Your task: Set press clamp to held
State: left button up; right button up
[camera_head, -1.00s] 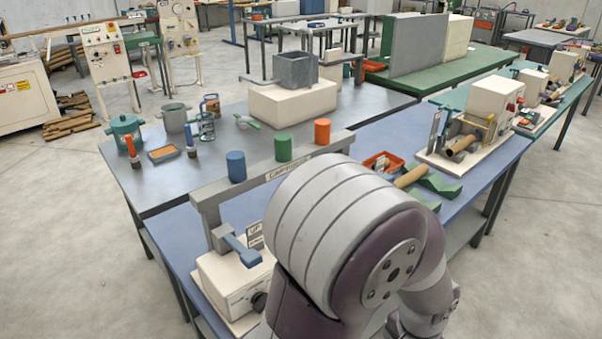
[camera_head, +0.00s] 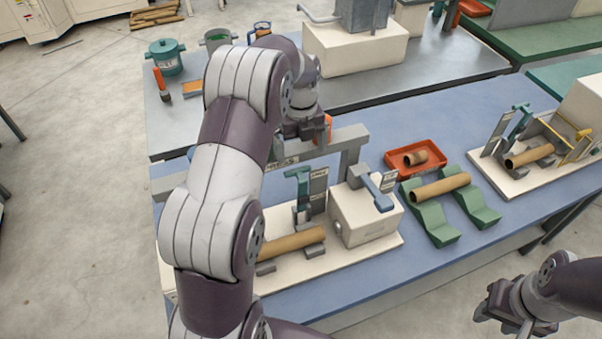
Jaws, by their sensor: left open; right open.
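A beige press box (camera_head: 362,218) with a blue lever (camera_head: 377,192) stands on a cream base at the table's front. Left of it on that base are a teal clamp lever (camera_head: 299,185) with a grey label plate and a cardboard tube (camera_head: 290,243) on grey supports. A second teal clamp (camera_head: 520,118) stands at the winder on the right; I cannot tell which one is the press clamp. My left gripper (camera_head: 306,128) is above the grey rail, apart from both clamps; its fingers are hard to make out. My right gripper (camera_head: 503,312) is open and empty beyond the table's front edge.
A tube (camera_head: 440,187) lies on green cradles (camera_head: 432,222). Behind it is a red tray (camera_head: 408,171) with a short tube piece. A grey rail (camera_head: 345,140) crosses behind the press. My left arm hides the table's left part. Blue tabletop is bare around the cradles.

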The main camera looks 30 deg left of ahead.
aim_at(299, 173)
pick_arm(q)
jog(key=shift+s+d+f+b, duration=0.1)
jog(key=shift+s+f+b, duration=0.2)
jog(key=shift+f, duration=0.35)
jog(key=shift+s+d+f+b, duration=0.1)
jog(key=shift+s+f+b, duration=0.15)
jog(key=shift+f, duration=0.35)
jog(key=shift+s+a+p, duration=0.1)
jog(key=shift+s+p, duration=0.4)
jog(key=shift+p, duration=0.4)
jog(key=f, duration=0.2)
jog(key=w+f, duration=0.1)
jog(key=f, duration=0.1)
jog(key=shift+w+a+p, duration=0.1)
jog(key=shift+a+p, duration=0.15)
jog(key=shift+p, duration=0.1)
jog(key=shift+w+d+f, duration=0.1)
jog(key=shift+f, duration=0.05)
jog(key=shift+d, duration=0.1)
jog(key=shift+s, duration=0.4)
jog(key=shift+c, duration=0.3)
jog(key=shift+w, duration=0.15)
jog(key=c, duration=1.5)
pick_arm(e)
jog(key=shift+s+r, duration=0.15)
jog(key=shift+s, duration=0.55)
